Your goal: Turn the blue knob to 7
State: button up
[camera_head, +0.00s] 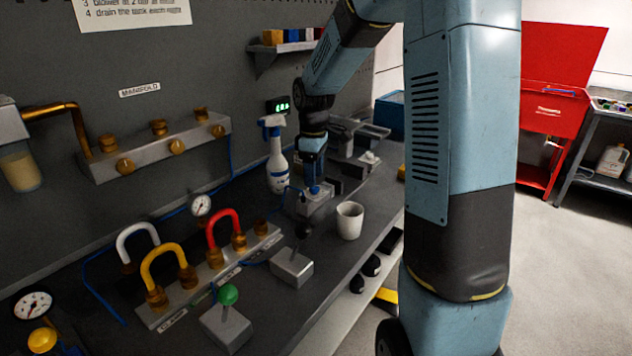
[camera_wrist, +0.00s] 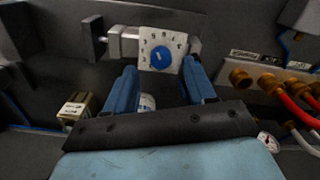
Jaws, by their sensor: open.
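The blue knob (camera_wrist: 162,57) sits at the middle of a white dial plate (camera_wrist: 150,42) with dark numbers around it in the wrist view. The numbers are too small to read surely, and I cannot tell which one the knob points at. My gripper (camera_wrist: 160,70) is open and empty, its two blue fingers apart on the left and right of the dial's lower part. In the head view my gripper (camera_head: 312,172) points down over the grey box (camera_head: 316,206) that bears the knob.
A spray bottle (camera_head: 276,165) stands close left of my gripper, and a white mug (camera_head: 350,220) close right. A lever box (camera_head: 292,267), a green-knobbed lever (camera_head: 228,296) and a pipe block with red and yellow hoses (camera_head: 222,275) stand nearer on the bench.

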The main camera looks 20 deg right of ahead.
jog(key=shift+f, duration=1.5)
jog(key=shift+c, duration=0.4)
jog(key=c, duration=0.9)
jog(key=shift+d, duration=0.15)
grip_shut()
jog(key=shift+w+r+m, duration=0.1)
jog(key=shift+m, duration=0.2)
